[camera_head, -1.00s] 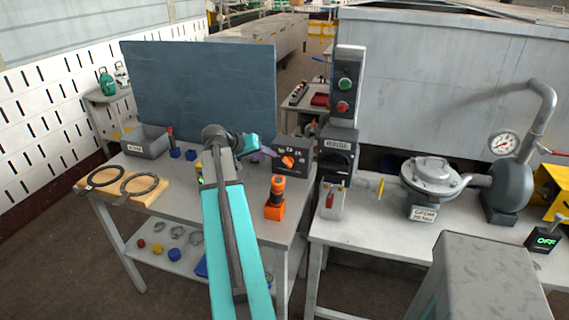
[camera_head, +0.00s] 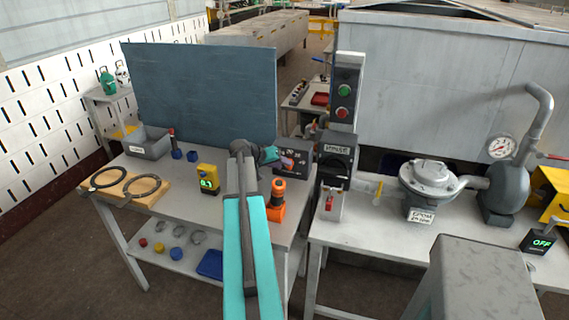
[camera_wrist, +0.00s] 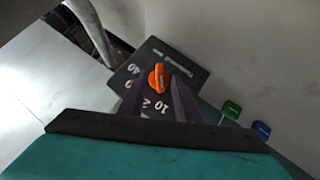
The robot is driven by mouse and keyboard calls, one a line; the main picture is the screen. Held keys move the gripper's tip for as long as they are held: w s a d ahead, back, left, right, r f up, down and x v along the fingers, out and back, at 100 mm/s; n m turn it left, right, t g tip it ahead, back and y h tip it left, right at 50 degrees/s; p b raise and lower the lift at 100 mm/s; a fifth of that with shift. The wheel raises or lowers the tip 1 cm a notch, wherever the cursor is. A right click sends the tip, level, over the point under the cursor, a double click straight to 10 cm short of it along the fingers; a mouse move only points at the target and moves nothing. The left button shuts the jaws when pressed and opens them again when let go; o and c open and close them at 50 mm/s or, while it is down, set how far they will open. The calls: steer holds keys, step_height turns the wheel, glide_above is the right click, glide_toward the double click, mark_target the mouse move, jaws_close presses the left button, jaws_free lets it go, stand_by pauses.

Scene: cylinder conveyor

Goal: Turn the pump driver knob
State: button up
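The orange pump driver knob (camera_wrist: 157,78) sits on a dark control box (camera_wrist: 190,65) with white markings in the wrist view. The knob appears between and slightly beyond the fingertips. Contact with the knob cannot be told. In the head view my gripper (camera_head: 281,157) is right in front of the box.
An orange-and-black device (camera_head: 276,203) stands close to the right of my arm. A yellow meter (camera_head: 208,180) stands left of it. A blue-grey panel (camera_head: 200,95) rises behind the table. A grey switch column (camera_head: 345,90) stands right of the box. The table's left front holds two rings (camera_head: 142,186).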

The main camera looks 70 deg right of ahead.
steer(key=shift+p+x, duration=0.3)
steer(key=shift+x, duration=1.05)
steer(key=shift+c, duration=0.5)
